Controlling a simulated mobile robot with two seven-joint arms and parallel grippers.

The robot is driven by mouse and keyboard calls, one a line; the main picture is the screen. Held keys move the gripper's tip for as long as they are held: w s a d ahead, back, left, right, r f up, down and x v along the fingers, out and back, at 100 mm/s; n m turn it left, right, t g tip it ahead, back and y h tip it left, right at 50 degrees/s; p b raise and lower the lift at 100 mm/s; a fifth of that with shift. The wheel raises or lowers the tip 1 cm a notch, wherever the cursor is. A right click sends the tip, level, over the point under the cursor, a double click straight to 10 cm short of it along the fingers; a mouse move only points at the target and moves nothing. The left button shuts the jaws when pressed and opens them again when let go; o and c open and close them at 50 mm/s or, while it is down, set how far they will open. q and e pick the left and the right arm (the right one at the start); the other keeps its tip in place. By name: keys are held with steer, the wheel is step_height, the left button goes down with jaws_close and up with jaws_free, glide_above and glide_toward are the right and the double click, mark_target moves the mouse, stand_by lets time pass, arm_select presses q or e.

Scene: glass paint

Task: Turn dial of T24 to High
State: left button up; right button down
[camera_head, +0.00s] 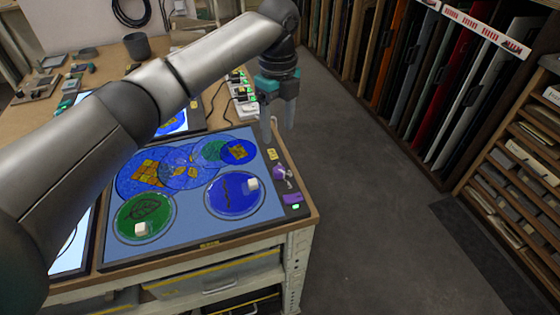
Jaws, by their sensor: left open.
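A light table (200,233) with a blue glowing top lies at the front of the workbench. Along its right edge runs a dark control strip with a yellow label (272,154), a purplish round knob (280,172) that looks like a dial, and a small green-lit display (296,206). I cannot read the labels or the knob's setting, so I cannot tell which unit is T24. My left gripper (277,132) points down, open and empty, above the strip's far end, just beyond the knob. My right gripper is not in view.
Round glass pieces, including a green disc (144,218) and a blue disc (235,194) with white blocks on them, lie on the light table. A power strip (243,100) and a grey cup (137,46) are behind. Open floor (365,190) lies right of the workbench, before shelving.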

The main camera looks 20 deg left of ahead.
arm_select(q)
glide_above(279, 169)
step_height(279, 169, down, 4)
steer(key=shift+s+a+f, duration=0.1)
steer(key=shift+f, duration=0.05)
step_height(279, 169, down, 7)
steer(key=shift+f+b, duration=0.2)
steer(key=shift+b, duration=0.65)
steer(key=shift+f, duration=0.5)
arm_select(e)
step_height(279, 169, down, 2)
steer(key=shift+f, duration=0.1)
arm_select(q)
jaws_close()
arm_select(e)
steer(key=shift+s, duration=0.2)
